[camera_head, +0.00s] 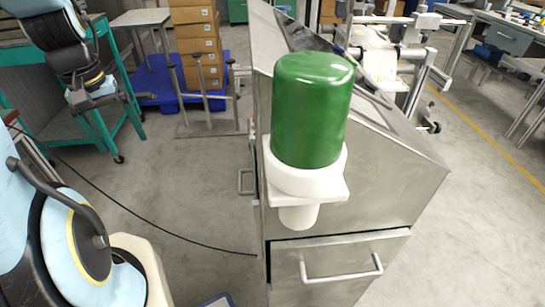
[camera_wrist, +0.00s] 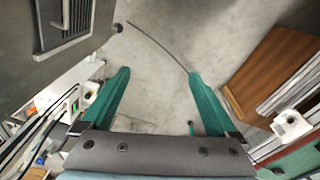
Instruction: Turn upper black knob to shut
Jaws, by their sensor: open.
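I cannot make out a black knob in either view. A steel cabinet (camera_head: 340,215) with a sloped top stands in the middle of the head view. Its left side is seen almost edge-on, with small handle-like parts (camera_head: 244,181) sticking out. My gripper (camera_wrist: 158,75) shows in the wrist view, with two teal fingers spread wide apart and nothing between them but floor. A grey panel (camera_wrist: 40,65) with a dark slotted part and a handle (camera_wrist: 66,33) lies at the upper left of the wrist view, apart from the fingers. The gripper's fingers are not seen in the head view.
A green cylinder (camera_head: 312,110) in a white holder (camera_head: 305,178) juts from the cabinet front. A drawer handle (camera_head: 341,270) sits below it. A thin black cable (camera_head: 150,215) lies on the floor. Stacked cardboard boxes (camera_head: 195,45) stand behind. Open floor lies left of the cabinet.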

